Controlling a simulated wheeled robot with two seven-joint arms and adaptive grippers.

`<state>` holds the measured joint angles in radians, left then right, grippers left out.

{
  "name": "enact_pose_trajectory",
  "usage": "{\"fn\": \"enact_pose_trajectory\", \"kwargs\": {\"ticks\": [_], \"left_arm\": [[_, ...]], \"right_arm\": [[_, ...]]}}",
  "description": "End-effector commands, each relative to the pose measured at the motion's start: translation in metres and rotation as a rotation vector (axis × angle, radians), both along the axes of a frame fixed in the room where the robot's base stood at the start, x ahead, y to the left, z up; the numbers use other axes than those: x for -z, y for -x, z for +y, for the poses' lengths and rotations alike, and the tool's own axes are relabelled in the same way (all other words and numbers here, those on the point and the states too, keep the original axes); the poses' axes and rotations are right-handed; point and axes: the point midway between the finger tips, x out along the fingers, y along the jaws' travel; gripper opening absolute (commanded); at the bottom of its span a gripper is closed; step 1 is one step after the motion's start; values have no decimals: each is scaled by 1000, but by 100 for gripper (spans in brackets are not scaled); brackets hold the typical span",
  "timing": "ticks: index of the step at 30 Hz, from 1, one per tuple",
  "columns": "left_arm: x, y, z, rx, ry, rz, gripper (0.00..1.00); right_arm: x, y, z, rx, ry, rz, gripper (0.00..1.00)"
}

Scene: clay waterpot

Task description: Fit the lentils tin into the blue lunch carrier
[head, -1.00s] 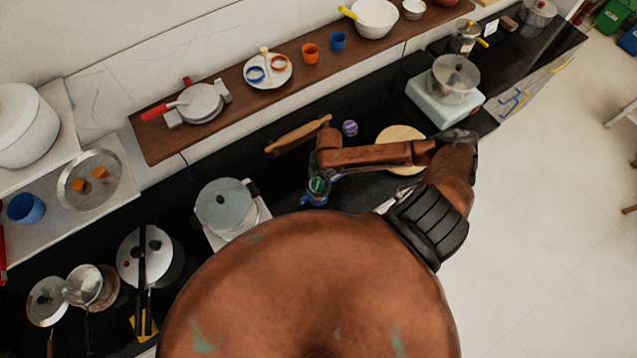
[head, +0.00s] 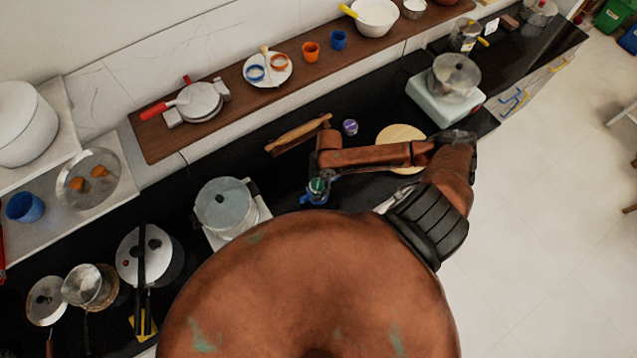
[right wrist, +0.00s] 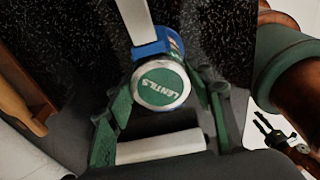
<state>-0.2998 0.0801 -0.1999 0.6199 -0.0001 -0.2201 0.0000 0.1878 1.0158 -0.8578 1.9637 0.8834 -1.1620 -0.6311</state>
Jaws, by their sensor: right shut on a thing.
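The lentils tin (right wrist: 162,84) shows its round green-labelled lid with a silver rim in the right wrist view. My right gripper (right wrist: 165,95) is shut on it, with green fingers on both sides. The blue lunch carrier (right wrist: 152,48) shows just beyond the tin, with a pale strip rising from it. In the head view, the blue carrier (head: 314,198) is on the dark counter, and my right gripper (head: 318,186) is right at it. The tin hides much of the carrier, so I cannot tell how deep the tin sits in it.
A steel pot (head: 225,205) stands left of the carrier. A rolling pin (head: 298,134), a purple-topped jar (head: 350,127) and a round wooden board (head: 402,138) lie behind. A brown shelf (head: 225,123) runs along the wall. Dark counter around the carrier is partly free.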

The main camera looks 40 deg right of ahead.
Motion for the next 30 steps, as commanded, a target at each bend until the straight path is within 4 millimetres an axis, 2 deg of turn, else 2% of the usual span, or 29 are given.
{"fn": "enact_pose_trajectory", "kwargs": {"ticks": [8, 19, 20, 28, 30], "left_arm": [[3, 0, 0, 0, 0, 0, 40], [3, 0, 0, 0, 0, 0, 40], [3, 0, 0, 0, 0, 0, 40], [3, 0, 0, 0, 0, 0, 40], [3, 0, 0, 0, 0, 0, 40]], "right_arm": [[8, 0, 0, 0, 0, -1, 15], [8, -1, 0, 0, 0, -1, 15], [8, -1, 0, 0, 0, -1, 49], [8, 0, 0, 0, 0, 0, 67], [8, 0, 0, 0, 0, 0, 68]]}}
